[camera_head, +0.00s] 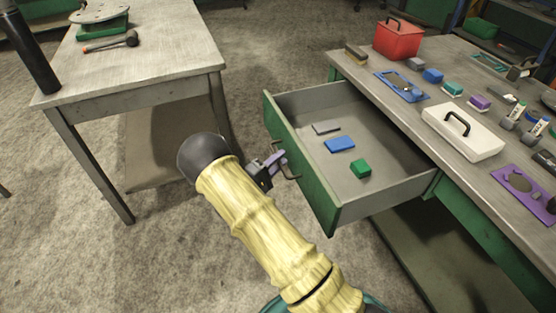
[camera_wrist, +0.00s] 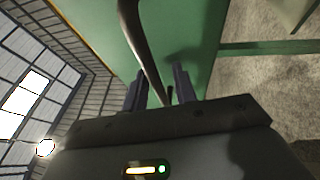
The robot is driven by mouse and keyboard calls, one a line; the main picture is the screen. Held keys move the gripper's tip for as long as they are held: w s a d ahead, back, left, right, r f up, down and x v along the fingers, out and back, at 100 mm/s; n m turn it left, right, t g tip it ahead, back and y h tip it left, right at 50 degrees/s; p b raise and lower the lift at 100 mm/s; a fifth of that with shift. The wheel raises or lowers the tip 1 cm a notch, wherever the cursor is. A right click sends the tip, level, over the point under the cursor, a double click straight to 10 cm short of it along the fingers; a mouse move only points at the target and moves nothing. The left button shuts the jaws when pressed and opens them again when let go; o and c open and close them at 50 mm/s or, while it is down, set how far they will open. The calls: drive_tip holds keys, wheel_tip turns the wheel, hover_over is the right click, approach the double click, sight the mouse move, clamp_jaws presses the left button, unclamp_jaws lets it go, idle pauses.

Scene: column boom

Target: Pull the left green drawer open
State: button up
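The green drawer (camera_head: 302,163) stands well out from the workbench, with its inside in view. Its dark bar handle (camera_head: 286,161) is on the front face. My gripper (camera_head: 275,161) is at this handle in the head view. In the wrist view the curved handle (camera_wrist: 143,52) runs down between the two fingers of my gripper (camera_wrist: 160,88). The fingers are apart on either side of the bar, with a gap showing on the right. Contact with the bar is hard to tell. The green drawer front (camera_wrist: 195,45) fills the middle of the wrist view.
A grey block (camera_head: 326,127), a blue block (camera_head: 340,144) and a green block (camera_head: 361,168) lie in the drawer. The bench top (camera_head: 400,103) holds a red toolbox (camera_head: 397,39) and a white case (camera_head: 462,131). Another table (camera_head: 160,50) stands left, with floor between.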

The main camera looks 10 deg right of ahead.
drive_tip(key=shift+a+r, duration=0.1)
drive_tip(key=shift+s+a, duration=0.1)
drive_tip(key=shift+a, duration=0.1)
drive_tip(key=v, duration=1.6)
drive_tip(key=shift+s+a+p, duration=0.2)
drive_tip(key=shift+s+p, duration=0.1)
drive_tip(key=shift+p, duration=0.05)
drive_tip(key=shift+w, duration=0.1)
